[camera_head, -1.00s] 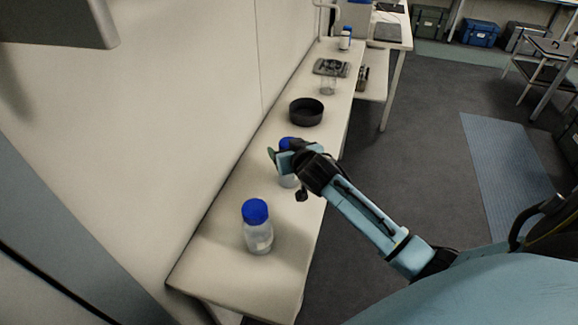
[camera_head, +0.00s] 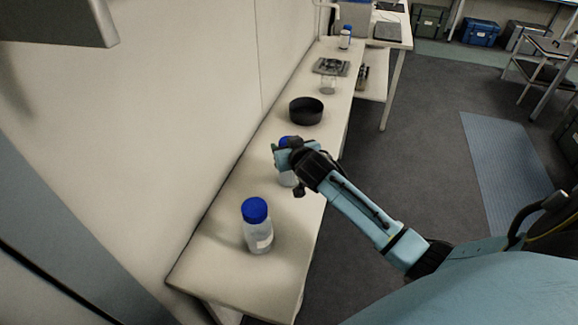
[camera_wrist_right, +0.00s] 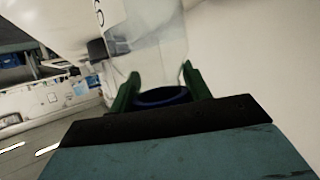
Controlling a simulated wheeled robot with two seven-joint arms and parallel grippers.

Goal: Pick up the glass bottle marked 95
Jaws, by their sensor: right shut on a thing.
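A clear glass bottle with a blue cap (camera_head: 287,181) stands on the white bench, partly hidden behind my right gripper (camera_head: 286,158). In the right wrist view, the green fingers of the gripper (camera_wrist_right: 161,82) are on either side of the bottle (camera_wrist_right: 150,45), shut on it near its blue cap. Part of a dark mark shows on its white label, but I cannot read the full number. A second clear bottle with a blue cap (camera_head: 257,228) stands upright nearer on the bench, apart from the gripper. My left gripper is not in view.
A black round bowl (camera_head: 306,111) stands behind the held bottle. Farther back are a clear glass vessel (camera_head: 328,86), a dark flat device (camera_head: 331,66) and another blue-capped bottle (camera_head: 345,38). A wall borders the bench (camera_head: 222,268) on the left.

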